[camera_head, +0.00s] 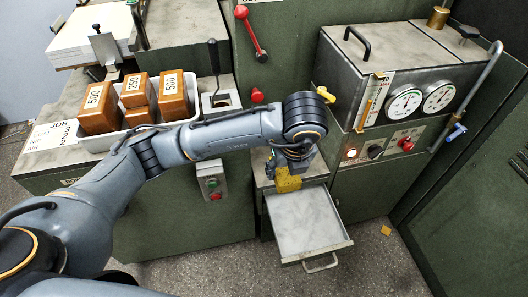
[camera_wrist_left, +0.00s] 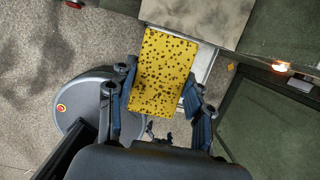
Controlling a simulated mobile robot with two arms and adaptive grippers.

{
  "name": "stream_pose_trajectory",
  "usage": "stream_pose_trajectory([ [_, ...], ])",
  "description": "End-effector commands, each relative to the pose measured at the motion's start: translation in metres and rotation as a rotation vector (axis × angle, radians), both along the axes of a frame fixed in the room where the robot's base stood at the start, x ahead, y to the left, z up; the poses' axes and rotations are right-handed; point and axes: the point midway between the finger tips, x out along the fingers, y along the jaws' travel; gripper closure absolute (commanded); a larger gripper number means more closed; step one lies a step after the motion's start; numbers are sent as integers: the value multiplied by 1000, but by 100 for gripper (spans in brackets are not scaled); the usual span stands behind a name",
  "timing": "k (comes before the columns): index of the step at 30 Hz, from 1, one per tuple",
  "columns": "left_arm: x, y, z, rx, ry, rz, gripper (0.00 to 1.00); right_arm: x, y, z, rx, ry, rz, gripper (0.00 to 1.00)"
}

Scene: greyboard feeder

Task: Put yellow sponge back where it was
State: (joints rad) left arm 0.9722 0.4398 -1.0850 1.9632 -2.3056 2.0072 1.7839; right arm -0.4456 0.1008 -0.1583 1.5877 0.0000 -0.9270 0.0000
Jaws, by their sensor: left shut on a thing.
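The yellow sponge (camera_head: 288,181) hangs below my left gripper (camera_head: 283,164) in the head view, over the back part of an open drawer (camera_head: 307,222). In the left wrist view the sponge (camera_wrist_left: 163,72) is a flat yellow block with dark spots. The left gripper (camera_wrist_left: 158,98) is shut on it, with one finger at each side. The drawer has a pale grey inside that looks empty where it shows. The arm hides part of the cabinet behind it. My right gripper is not in view.
A white tray (camera_head: 118,137) with orange numbered weights stands on the left bench. A grey box with two dials (camera_head: 437,97) stands at the right. The drawer's handle (camera_head: 321,264) sticks out over the speckled floor. A small orange piece (camera_head: 386,230) lies on the floor.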

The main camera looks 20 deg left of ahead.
Motion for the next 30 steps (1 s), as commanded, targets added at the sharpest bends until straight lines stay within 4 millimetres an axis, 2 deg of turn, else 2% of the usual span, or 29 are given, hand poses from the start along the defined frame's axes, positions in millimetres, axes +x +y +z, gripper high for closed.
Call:
stream_pose_trajectory([
  [2,4,2,-4,-1,0,3,75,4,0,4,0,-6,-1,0],
  [6,19,11,-14,-1,2,5,75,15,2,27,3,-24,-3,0],
  [9,38,22,-24,1,3,7,75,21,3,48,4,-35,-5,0],
  [14,74,41,-40,2,2,8,75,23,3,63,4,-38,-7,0],
  [18,95,52,-66,2,4,4,75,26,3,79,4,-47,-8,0],
  [21,106,57,-80,1,1,2,75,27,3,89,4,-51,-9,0],
  [27,116,62,-92,1,0,1,75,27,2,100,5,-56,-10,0],
  [30,122,66,-105,1,2,3,75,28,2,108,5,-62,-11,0],
])
